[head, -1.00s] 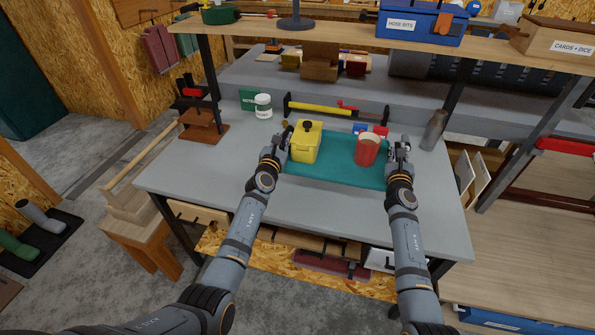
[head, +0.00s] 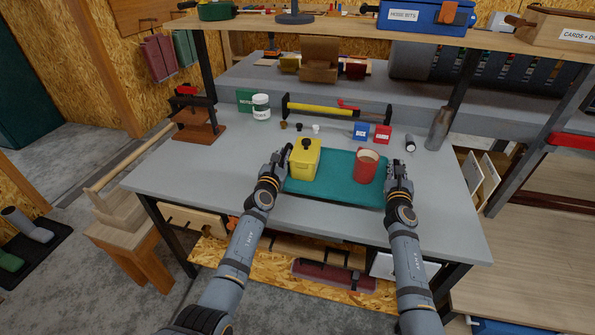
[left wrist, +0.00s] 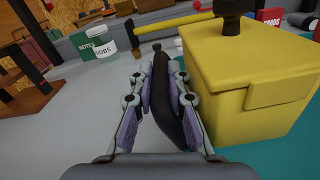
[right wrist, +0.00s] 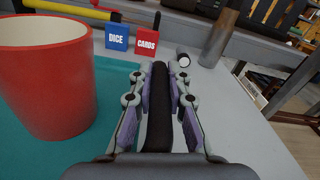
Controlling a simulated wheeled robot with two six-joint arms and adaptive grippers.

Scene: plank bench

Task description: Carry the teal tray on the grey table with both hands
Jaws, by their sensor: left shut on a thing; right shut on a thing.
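The teal tray (head: 332,190) is over the front middle of the grey table (head: 226,197); I cannot tell whether it touches the tabletop. A yellow canister (head: 303,160) with a dark knob stands upright on its left part, and a red cup (head: 366,167) stands on its right part. My left gripper (head: 284,154) is at the tray's left end, shut on a dark handle (left wrist: 162,88). My right gripper (head: 397,166) is at the right end, shut on a black handle (right wrist: 160,112). The canister hides part of the tray in the left wrist view.
Behind the tray are a blue DICE box (head: 360,132), a red CARDS box (head: 383,134), a small dark cylinder (head: 410,144) and a yellow-handled hammer (head: 325,110). A white jar (head: 261,107) stands back left, a grey bottle (head: 438,128) right. The table's left front is clear.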

